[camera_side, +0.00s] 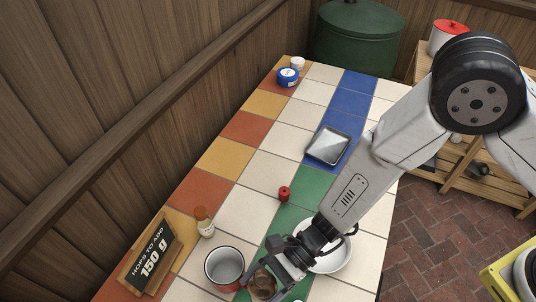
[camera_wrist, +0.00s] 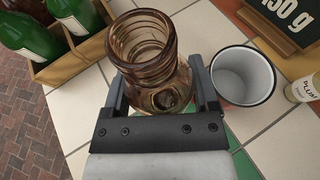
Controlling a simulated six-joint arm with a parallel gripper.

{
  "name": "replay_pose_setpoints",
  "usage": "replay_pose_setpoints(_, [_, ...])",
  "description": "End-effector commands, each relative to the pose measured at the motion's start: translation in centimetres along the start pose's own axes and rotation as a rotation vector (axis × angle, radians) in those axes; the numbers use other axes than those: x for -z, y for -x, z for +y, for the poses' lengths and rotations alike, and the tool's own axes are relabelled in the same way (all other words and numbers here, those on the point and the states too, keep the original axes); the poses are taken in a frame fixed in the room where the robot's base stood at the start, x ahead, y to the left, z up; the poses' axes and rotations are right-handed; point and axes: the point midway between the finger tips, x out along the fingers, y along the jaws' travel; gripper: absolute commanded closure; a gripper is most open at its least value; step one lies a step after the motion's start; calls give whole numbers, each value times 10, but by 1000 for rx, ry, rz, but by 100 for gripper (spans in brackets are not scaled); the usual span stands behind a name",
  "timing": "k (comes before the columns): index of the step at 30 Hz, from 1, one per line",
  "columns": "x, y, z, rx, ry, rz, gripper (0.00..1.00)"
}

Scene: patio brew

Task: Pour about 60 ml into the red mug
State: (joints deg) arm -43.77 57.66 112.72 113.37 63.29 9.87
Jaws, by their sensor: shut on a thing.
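My gripper (camera_wrist: 158,75) is shut around a brown glass jar (camera_wrist: 146,36) with a ridged neck and open mouth. In the side view my gripper (camera_side: 275,272) is low over the table's near end, and the jar (camera_side: 262,286) is partly hidden by it. What is in the jar cannot be told clearly.
A sign (camera_side: 151,257) reads "HOPS TO ADD 150 g". A small bottle (camera_side: 204,222) stands by the mug. A white dish (camera_side: 337,260) lies under my arm. Green bottles (camera_wrist: 30,37) stand in a carrier.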

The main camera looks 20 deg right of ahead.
Motion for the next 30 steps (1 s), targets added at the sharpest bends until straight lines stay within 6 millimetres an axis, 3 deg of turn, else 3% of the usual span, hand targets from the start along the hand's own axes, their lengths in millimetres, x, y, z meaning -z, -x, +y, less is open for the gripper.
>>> replay_pose_setpoints(11, [7,-4,-5,-44,-109,30,100])
replay_pose_setpoints(30, [12,-10,-21,-190,-461,134,100])
